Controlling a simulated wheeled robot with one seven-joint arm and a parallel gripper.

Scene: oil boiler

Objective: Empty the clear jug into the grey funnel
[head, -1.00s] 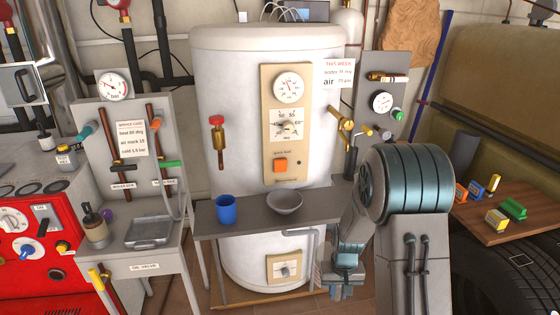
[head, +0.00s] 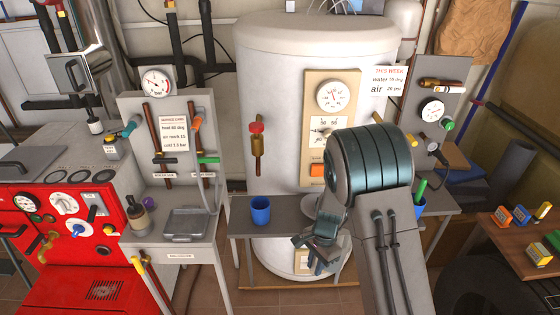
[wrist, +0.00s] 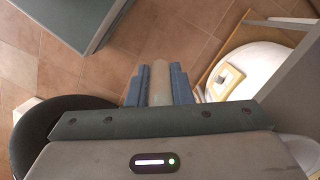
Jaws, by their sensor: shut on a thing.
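My gripper (head: 312,243) hangs low in front of the grey bench, before the white boiler. In the wrist view its blue fingers (wrist: 160,88) are shut on a pale round bar (wrist: 159,76), with tiled floor beyond. I cannot tell what the bar belongs to. A grey bowl (head: 309,204) on the bench is mostly hidden behind my arm; I cannot tell if it is the grey funnel. I cannot make out a clear jug in either view.
A blue cup (head: 261,210) stands on the bench left of my arm. Another blue cup (head: 420,207) holding a green thing is on the right. A metal tray (head: 187,223) sits on the left stand. A wooden table (head: 510,250) with small coloured blocks is at right.

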